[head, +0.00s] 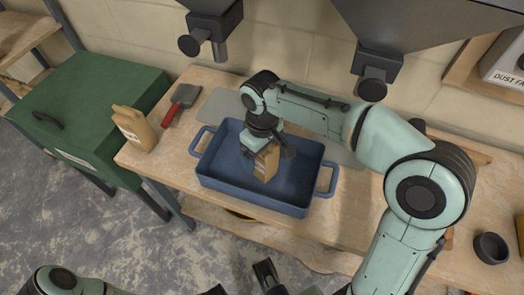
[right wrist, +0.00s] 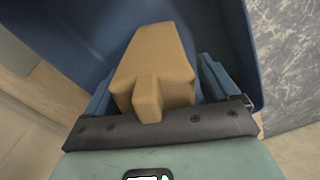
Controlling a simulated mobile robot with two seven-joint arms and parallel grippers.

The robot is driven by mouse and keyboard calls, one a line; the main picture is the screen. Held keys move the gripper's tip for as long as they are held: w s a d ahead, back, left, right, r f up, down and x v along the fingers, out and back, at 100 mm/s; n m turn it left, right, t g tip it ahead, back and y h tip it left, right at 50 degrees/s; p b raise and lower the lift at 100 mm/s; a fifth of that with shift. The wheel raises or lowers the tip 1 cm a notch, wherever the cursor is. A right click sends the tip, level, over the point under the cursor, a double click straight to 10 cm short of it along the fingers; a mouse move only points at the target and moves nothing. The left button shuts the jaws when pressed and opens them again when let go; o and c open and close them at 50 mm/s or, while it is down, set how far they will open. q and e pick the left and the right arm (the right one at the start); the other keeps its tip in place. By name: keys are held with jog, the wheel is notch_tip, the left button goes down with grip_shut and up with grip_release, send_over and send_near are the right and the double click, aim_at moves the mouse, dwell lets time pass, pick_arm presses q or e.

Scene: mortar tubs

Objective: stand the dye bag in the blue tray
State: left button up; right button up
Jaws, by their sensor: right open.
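The dye bag (head: 267,162), a tan bag with a pale label, is inside the blue tray (head: 250,200) near its middle. It looks roughly upright; whether its base rests on the tray floor is hard to tell. My right gripper (head: 268,150) is above it, open, with its fingers on either side of the bag's top. In the right wrist view the bag (right wrist: 155,70) lies between the two spread fingers, with the blue tray wall (right wrist: 238,50) beyond. Dark parts that seem to be my left gripper (head: 245,281) show at the bottom edge, mostly cut off.
A green chest (head: 90,105) is on the left. Grey hoppers (head: 440,25) hang above. A dark cup (head: 491,248) is at the right. The tray's right part is clear.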

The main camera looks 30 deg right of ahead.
notch_tip(320, 180, up, 12)
jog(key=p, duration=0.3)
jog(key=shift+f, duration=0.2)
pick_arm(q)
jog(key=r, duration=0.1)
jog(key=s+r, duration=0.1)
jog(key=shift+s+r, duration=0.1)
jog(key=shift+r, duration=0.3)
pick_arm(e)
jog(key=shift+r, duration=0.3)
pick_arm(q)
jog(key=shift+s, duration=0.1)
